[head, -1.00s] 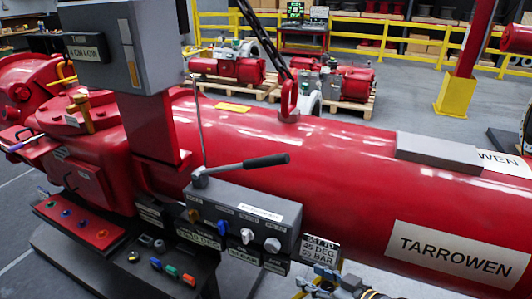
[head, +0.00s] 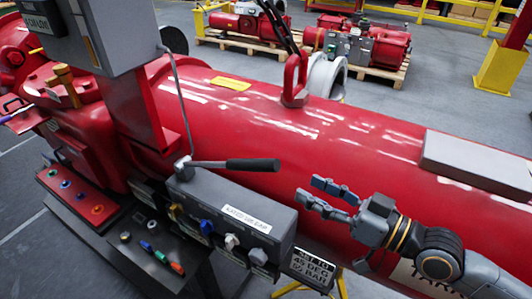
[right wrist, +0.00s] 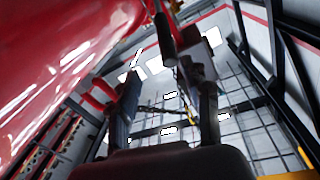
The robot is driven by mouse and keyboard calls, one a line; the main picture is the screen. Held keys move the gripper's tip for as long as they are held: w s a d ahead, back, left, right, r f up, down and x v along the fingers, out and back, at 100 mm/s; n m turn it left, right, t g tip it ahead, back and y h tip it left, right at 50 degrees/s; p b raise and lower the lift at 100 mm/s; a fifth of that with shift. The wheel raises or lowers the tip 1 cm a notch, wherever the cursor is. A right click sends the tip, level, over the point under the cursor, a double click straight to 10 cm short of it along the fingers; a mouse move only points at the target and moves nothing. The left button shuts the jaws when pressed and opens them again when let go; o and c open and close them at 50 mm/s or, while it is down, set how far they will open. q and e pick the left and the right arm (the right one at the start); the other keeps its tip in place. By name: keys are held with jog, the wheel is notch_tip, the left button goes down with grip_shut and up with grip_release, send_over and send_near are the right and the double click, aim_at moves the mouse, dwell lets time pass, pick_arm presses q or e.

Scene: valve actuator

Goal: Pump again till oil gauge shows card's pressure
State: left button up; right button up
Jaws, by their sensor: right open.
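The hand pump is a grey box (head: 215,205) with coloured knobs along its front. Its lever (head: 250,165) has a black grip and points right, nearly level. The card (head: 312,266) hangs at the box's right end and reads "SET TO 45 DEG" with a bar value below, perhaps 55. My right gripper (head: 314,194) is open and empty, right of the lever grip and apart from it. Its two fingers also show in the right wrist view (right wrist: 163,100), with a dark rod-like part beyond them. I cannot make out the oil gauge.
The big red cylinder (head: 330,140) lies behind the pump, with a red lifting lug (head: 295,80) on top. A red post carries a grey cabinet (head: 95,35) at the upper left. A panel with coloured buttons (head: 80,195) is at the left. Space above the lever grip looks clear.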

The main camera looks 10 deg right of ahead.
aim_at(256, 165)
jog(key=p+x, duration=0.2)
jog(key=x, duration=0.2)
jog(key=p+x, duration=0.2)
jog(key=x, duration=0.2)
jog(key=p+x, duration=0.2)
jog(key=x, duration=0.2)
jog(key=shift+s+a+r, duration=0.25)
jog(key=shift+a+r, duration=0.05)
jog(key=shift+a, duration=0.2)
jog(key=shift+w+a+f, duration=0.15)
jog(key=shift+w+a, duration=0.2)
jog(key=shift+w, duration=0.05)
pick_arm(q)
notch_tip(256, 165, up, 6)
jog(key=s+a, duration=0.1)
jog(key=s, duration=0.2)
jog(key=shift+a, duration=0.3)
pick_arm(e)
grip_shut()
